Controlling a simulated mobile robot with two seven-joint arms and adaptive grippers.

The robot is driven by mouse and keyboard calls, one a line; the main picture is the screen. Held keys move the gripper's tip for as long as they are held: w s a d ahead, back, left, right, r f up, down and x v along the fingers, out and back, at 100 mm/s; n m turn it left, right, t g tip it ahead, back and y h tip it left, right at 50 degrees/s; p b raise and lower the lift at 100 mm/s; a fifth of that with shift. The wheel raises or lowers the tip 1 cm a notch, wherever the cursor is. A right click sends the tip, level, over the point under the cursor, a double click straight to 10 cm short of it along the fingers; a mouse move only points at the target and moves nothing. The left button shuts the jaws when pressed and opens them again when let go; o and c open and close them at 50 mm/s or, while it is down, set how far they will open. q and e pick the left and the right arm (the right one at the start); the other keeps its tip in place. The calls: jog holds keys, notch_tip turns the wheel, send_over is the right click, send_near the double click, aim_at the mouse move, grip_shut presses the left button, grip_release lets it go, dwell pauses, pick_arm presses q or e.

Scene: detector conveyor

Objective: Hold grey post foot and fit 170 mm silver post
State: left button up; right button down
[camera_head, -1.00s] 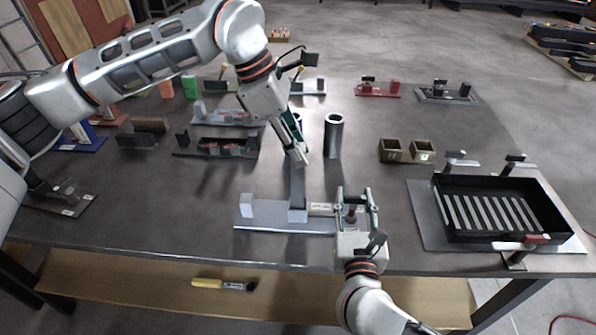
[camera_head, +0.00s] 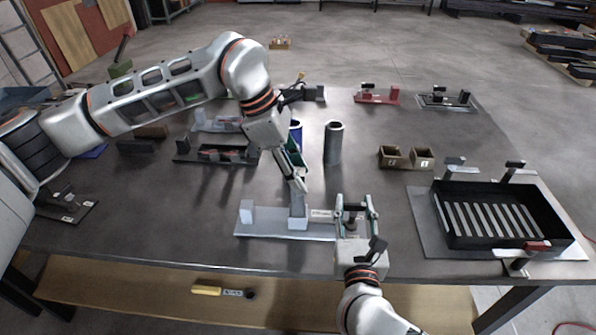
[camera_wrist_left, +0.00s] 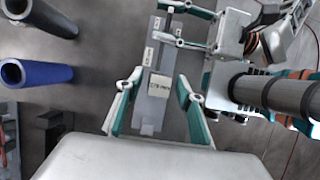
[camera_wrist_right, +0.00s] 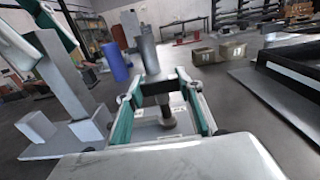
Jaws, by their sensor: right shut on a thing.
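The silver post (camera_head: 298,205) stands upright in a block on a light grey plate (camera_head: 270,230); it also shows in the right wrist view (camera_wrist_right: 66,85). My left gripper (camera_head: 299,184) is over its upper end, with fingers apart on both sides. My right gripper (camera_head: 355,202) is shut on the dark grey post foot (camera_wrist_right: 166,112) at the right end of the plate. My fingers partly hide the foot.
A grey tube (camera_head: 334,143) and a blue tube (camera_head: 296,134) stand behind the plate. Two small brown bins (camera_head: 405,157) are further right. A black slatted tray (camera_head: 565,237) is at the far right. Clear table lies between bins and plate.

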pick_arm(q)
jog(key=shift+r, duration=0.1)
jog(key=v, duration=1.2)
jog(key=shift+r, duration=0.1)
pick_arm(e)
jog(key=c, duration=1.3)
grip_release()
